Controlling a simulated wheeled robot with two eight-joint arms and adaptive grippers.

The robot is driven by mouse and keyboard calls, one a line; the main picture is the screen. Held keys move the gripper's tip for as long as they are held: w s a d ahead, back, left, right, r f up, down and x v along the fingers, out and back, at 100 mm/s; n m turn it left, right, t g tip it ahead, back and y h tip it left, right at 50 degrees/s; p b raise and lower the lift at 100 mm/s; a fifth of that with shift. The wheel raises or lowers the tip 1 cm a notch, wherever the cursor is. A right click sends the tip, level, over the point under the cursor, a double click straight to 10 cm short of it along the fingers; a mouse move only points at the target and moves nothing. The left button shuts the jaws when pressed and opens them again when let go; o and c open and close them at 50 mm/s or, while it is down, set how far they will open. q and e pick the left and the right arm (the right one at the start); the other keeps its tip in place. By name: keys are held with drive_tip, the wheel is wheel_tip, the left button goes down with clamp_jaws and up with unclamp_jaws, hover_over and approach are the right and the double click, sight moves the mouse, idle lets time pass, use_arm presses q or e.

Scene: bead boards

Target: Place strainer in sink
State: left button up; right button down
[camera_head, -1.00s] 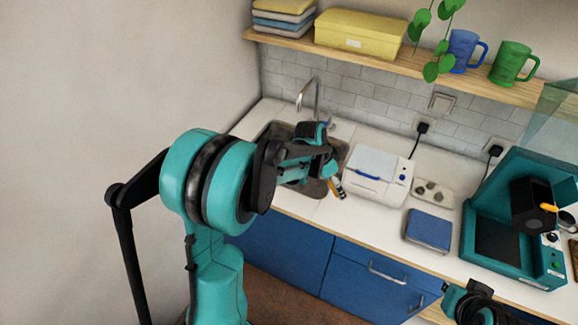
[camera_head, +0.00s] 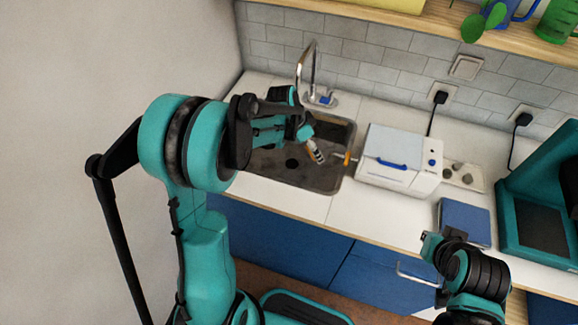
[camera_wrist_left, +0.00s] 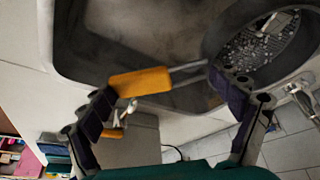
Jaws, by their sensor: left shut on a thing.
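The metal sink (camera_head: 325,180) is set into the white counter at the left, with a tap behind it. My left gripper (camera_head: 312,150) is over the sink. The strainer's dark mesh basket (camera_wrist_left: 262,55) is by the right finger. Its orange handle (camera_wrist_left: 140,82) is by the left finger. The handle also shows in the head view (camera_head: 347,158) near the sink's right edge. The basket is hidden there, so its height over the sink is unclear.
The tap (camera_head: 312,65) rises behind the sink. A white box-shaped appliance (camera_head: 400,160) stands close to its right. A blue flat pad (camera_head: 463,222) and a teal machine (camera_head: 540,210) are farther right. My right arm (camera_head: 465,270) is low at the right.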

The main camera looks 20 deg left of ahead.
use_arm(q)
drive_tip(key=f+b, duration=0.3)
drive_tip(key=f, duration=0.4)
drive_tip(key=f+b, duration=0.4)
drive_tip(key=f, duration=0.4)
drive_tip(key=shift+w+a, duration=0.2)
drive_tip(key=o, duration=1.1)
drive_tip(key=shift+f, duration=0.1)
drive_tip(key=shift+o, duration=0.4)
